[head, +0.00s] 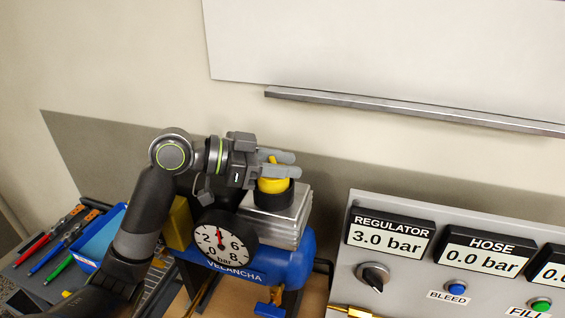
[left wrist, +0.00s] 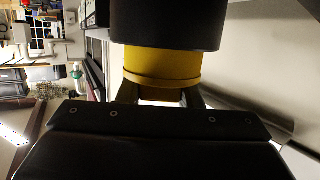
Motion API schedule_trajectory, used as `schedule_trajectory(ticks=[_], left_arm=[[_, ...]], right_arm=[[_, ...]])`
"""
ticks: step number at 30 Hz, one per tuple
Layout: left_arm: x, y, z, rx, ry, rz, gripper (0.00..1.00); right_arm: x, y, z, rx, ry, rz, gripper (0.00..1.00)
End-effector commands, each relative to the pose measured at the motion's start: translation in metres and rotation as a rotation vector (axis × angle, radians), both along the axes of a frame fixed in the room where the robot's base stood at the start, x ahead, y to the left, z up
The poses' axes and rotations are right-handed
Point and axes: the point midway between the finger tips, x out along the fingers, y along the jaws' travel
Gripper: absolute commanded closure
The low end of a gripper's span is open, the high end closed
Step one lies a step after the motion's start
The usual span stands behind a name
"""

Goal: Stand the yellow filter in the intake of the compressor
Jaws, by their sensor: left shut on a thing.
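The yellow filter (head: 273,185) stands roughly upright at the black round intake (head: 274,199) on top of the compressor (head: 292,262). My left gripper (head: 278,163) comes in from the left and is shut on the filter's narrow top part. In the left wrist view the yellow filter (left wrist: 160,68) meets the black intake collar (left wrist: 165,25), with no gap showing between them. The collar hides the filter's far end, so how deep it sits cannot be told. My right gripper is not in view.
A round pressure gauge (head: 224,243) faces front below my left wrist. A grey control panel (head: 450,290) with displays, a knob and buttons stands at the right. A wall panel is behind.

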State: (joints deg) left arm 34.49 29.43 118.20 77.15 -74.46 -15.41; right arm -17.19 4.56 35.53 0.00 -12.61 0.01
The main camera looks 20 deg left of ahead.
Motion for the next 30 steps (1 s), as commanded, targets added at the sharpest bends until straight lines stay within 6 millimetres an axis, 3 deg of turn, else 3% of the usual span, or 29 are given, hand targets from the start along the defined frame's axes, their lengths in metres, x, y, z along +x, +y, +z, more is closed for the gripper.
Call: schedule_trajectory(ticks=[20, 21, 26, 30], left_arm=[[0.0000, -0.0001, 0.0021, 0.000, 0.000, 0.000, 0.90], [0.0000, -0.0001, 0.0021, 0.000, 0.000, 0.000, 0.64], [0.0000, -0.0001, 0.0021, 0.000, 0.000, 0.000, 0.43], [0.0000, -0.0001, 0.0021, 0.000, 0.000, 0.000, 0.42]], right_arm=[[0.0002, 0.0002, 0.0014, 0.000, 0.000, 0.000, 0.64], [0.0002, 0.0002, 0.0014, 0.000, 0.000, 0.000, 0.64], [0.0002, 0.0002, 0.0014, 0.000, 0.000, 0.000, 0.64], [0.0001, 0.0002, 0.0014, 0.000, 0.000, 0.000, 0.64]])
